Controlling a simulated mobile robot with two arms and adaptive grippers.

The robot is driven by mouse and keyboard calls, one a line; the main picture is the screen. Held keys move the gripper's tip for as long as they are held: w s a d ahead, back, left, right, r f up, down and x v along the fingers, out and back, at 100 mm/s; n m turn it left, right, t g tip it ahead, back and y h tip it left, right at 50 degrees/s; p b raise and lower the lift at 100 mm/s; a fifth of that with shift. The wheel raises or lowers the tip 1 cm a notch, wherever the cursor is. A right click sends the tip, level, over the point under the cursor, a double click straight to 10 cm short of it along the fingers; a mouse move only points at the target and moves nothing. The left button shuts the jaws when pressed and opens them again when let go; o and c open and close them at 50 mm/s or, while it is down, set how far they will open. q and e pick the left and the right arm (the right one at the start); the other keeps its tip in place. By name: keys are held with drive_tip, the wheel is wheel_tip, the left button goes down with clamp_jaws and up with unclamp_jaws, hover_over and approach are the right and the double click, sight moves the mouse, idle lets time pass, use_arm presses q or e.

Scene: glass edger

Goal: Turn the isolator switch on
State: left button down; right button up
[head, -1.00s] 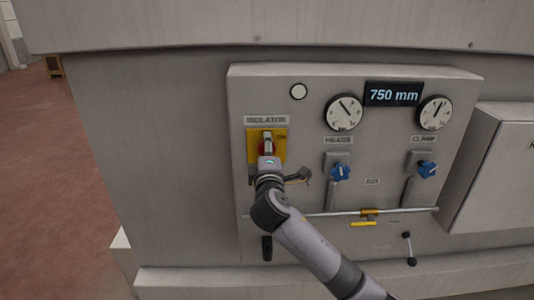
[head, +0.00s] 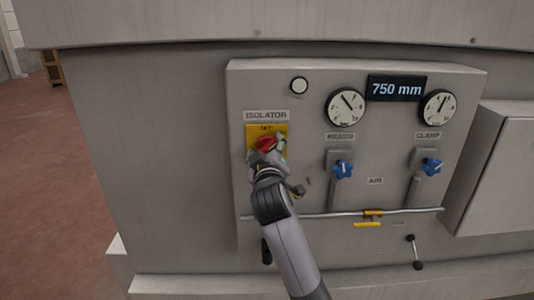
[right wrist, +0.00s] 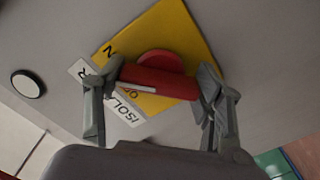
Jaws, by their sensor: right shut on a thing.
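The isolator switch is a red rotary handle (head: 265,144) on a yellow plate (head: 280,129), under an ISOLATOR label on the grey control panel. My right gripper (head: 272,149) is at the switch and covers its lower part in the head view. In the right wrist view the red handle (right wrist: 160,82) lies between the two fingers of my right gripper (right wrist: 158,84), one at each end, and the gripper is shut on it. The yellow plate (right wrist: 185,35) shows behind it, with its lettering partly hidden. My left gripper is not in view.
Two gauges (head: 346,107), a 750 mm display (head: 396,88) and two blue knobs (head: 343,168) sit to the right on the panel. A horizontal rail (head: 330,214) with a yellow clip runs below. A grey box (head: 495,170) juts out at far right.

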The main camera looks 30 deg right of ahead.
drive_tip(key=shift+f+m+b, duration=0.1)
drive_tip(key=shift+m+b, duration=0.2)
drive_tip(key=shift+m, duration=0.8)
drive_tip(key=o, duration=1.2)
drive_tip(key=shift+c, duration=0.2)
drive_tip(key=v, duration=1.2)
